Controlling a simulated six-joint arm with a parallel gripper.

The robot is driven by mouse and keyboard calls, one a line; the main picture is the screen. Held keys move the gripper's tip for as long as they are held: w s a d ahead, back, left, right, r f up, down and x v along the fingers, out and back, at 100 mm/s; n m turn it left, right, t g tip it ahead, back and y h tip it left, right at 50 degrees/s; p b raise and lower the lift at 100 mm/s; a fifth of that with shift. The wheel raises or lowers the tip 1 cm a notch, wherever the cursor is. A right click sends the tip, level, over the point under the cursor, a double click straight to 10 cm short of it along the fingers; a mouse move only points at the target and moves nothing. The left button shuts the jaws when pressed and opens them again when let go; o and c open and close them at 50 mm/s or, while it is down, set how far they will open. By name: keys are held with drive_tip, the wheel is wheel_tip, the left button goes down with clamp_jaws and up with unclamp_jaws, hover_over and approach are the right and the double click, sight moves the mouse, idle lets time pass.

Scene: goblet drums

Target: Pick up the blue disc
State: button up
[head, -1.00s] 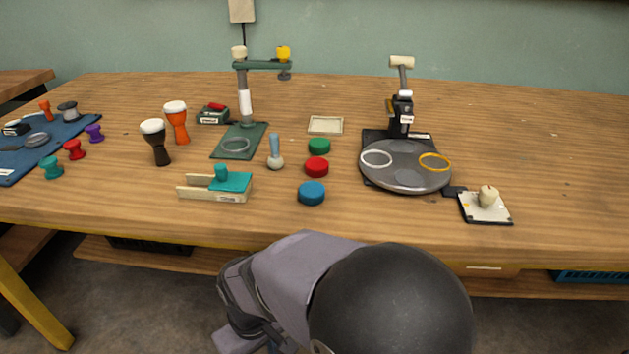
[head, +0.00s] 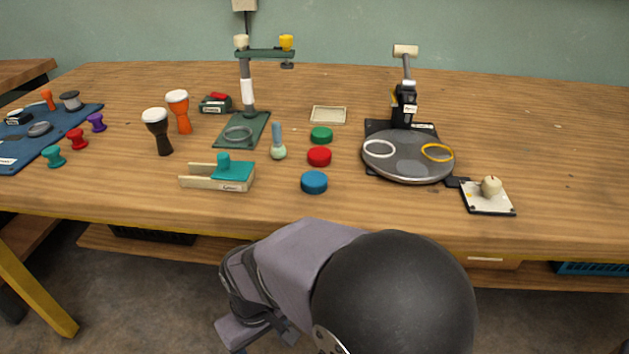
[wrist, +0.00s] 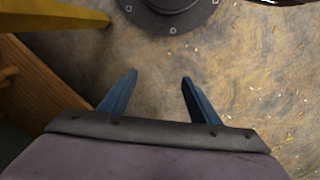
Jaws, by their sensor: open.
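The blue disc (head: 314,182) lies flat on the wooden table near its front edge in the head view. A red disc (head: 319,156) and a green disc (head: 321,135) lie in a line behind it. My gripper (wrist: 158,78) shows in the wrist view with its two blue fingers apart and nothing between them. It points down at the concrete floor, with a wooden board at left. The blue disc is not in the wrist view. In the head view my arm is in front of the table, and the fingers cannot be made out.
At right are a grey round plate with rings (head: 408,168) and a white pad with a knob (head: 487,206). The table's front edge (head: 400,243) lies between arm and disc.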

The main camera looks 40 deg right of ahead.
wheel_tip(320, 180, up, 8)
drive_tip(key=f+p, duration=0.1)
drive_tip(key=p, duration=0.7)
wheel_tip(320, 180, up, 28)
drive_tip(key=m+p, duration=2.4)
drive_tip(key=p, duration=1.3)
hover_over(314, 177)
drive_tip(key=a, duration=1)
drive_tip(key=shift+d+r, duration=0.2)
drive_tip(key=shift+d, duration=0.05)
drive_tip(key=d+r+m, duration=0.1)
drive_tip(key=d+m, duration=0.1)
drive_tip(key=d, duration=0.1)
drive_tip(key=d+r+m, duration=0.1)
drive_tip(key=d+m, duration=0.1)
drive_tip(key=d, duration=0.1)
drive_tip(key=d+m, duration=0.2)
drive_tip(key=d, duration=0.1)
drive_tip(key=shift+s+d+r+m+p, duration=0.1)
drive_tip(key=shift+d+r+m+p, duration=0.25)
drive_tip(key=shift+r+m, duration=0.05)
drive_tip(key=shift+a+f+p, duration=0.15)
drive_tip(key=shift+f+p, duration=0.85)
drive_tip(key=shift+f, duration=2.7)
drive_tip(key=c, duration=1.1)
